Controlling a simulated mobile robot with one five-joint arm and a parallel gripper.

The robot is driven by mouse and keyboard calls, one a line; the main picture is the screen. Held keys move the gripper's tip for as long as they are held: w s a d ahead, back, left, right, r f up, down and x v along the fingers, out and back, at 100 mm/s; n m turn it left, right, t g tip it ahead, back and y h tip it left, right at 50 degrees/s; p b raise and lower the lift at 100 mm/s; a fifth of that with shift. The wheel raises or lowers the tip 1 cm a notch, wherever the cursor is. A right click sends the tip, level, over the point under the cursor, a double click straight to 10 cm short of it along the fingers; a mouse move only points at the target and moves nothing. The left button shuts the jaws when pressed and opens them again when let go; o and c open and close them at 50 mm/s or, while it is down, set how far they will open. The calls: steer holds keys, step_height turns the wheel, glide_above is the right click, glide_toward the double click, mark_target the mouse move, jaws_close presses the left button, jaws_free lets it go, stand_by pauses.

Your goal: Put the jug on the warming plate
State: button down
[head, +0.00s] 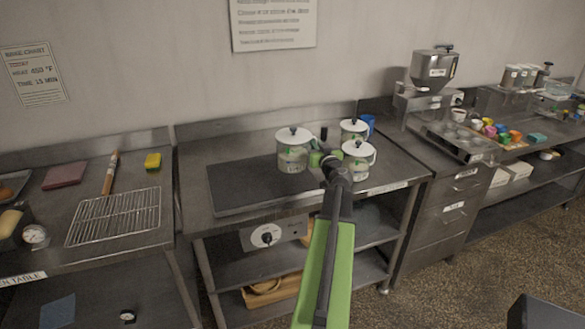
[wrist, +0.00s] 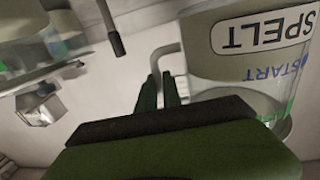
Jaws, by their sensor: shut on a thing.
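A lidded jug (head: 292,157) with a white top hangs or stands over the right part of the dark warming plate (head: 238,190); whether its base touches cannot be told. In the wrist view the jug (wrist: 238,68) fills the right side, its SPELT label upside down. My gripper (head: 322,158) is at the jug's right side. In the wrist view its green fingers (wrist: 160,92) are shut on the jug's grey handle. Two similar jugs, one behind (head: 353,130) and one in front (head: 358,160), stand on the counter to the right of my gripper.
A blue item (head: 369,121) stands behind the jugs. The plate's left and front parts are clear. A control knob (head: 267,236) is below the plate. A wire rack (head: 115,215) lies on the left table. A hopper machine (head: 433,72) and colored cups (head: 490,127) are right.

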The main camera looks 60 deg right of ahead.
steer(key=w+f+b, duration=0.4)
steer(key=f, duration=0.1)
steer(key=w+f+b, duration=0.2)
steer(key=f+b, duration=0.1)
steer(key=shift+w+a+f, duration=0.1)
steer(key=shift+w+a, duration=0.05)
steer(key=shift+a, duration=0.05)
steer(key=shift+r, duration=0.25)
steer(key=shift+f, duration=0.2)
steer(key=c, duration=1.5)
jaws_free()
steer(key=shift+r, duration=0.1)
